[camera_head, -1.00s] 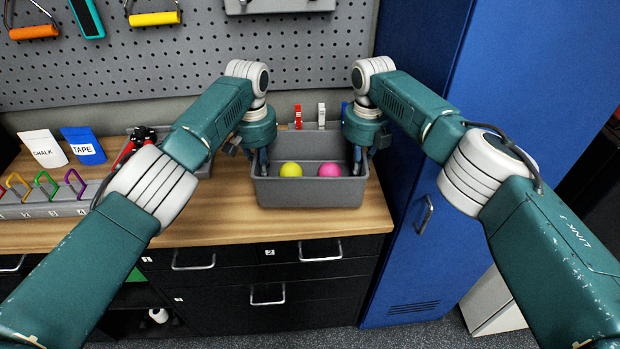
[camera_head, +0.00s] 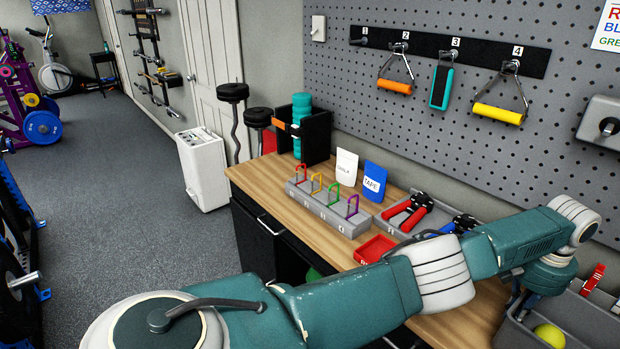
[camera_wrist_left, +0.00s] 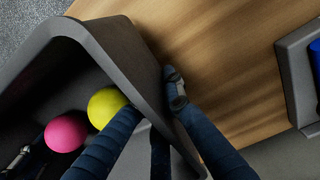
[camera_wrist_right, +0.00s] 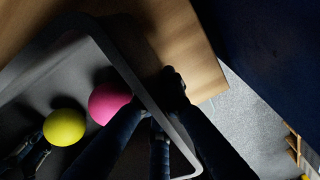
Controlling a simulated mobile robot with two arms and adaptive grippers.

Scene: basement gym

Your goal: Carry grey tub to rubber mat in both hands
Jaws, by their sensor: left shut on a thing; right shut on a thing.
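The grey tub (camera_head: 588,318) shows only in part at the lower right corner of the head view. A yellow ball (camera_head: 549,335) lies in it. In the left wrist view the tub (camera_wrist_left: 125,50) holds the yellow ball (camera_wrist_left: 107,106) and a pink ball (camera_wrist_left: 66,133). My left gripper (camera_wrist_left: 152,103) is shut on one tub wall, a finger on each side. In the right wrist view my right gripper (camera_wrist_right: 154,95) is shut on the opposite tub wall (camera_wrist_right: 112,55). My right arm is outside the head view. I cannot make out a rubber mat.
The wooden worktop (camera_head: 285,200) carries a clip rack (camera_head: 330,208), chalk and tape pouches, a grey tray with red-handled tools (camera_head: 410,212) and a small red tray (camera_head: 375,249). Open grey floor (camera_head: 140,190) lies left. A white cabinet (camera_head: 203,170) stands beyond the bench end.

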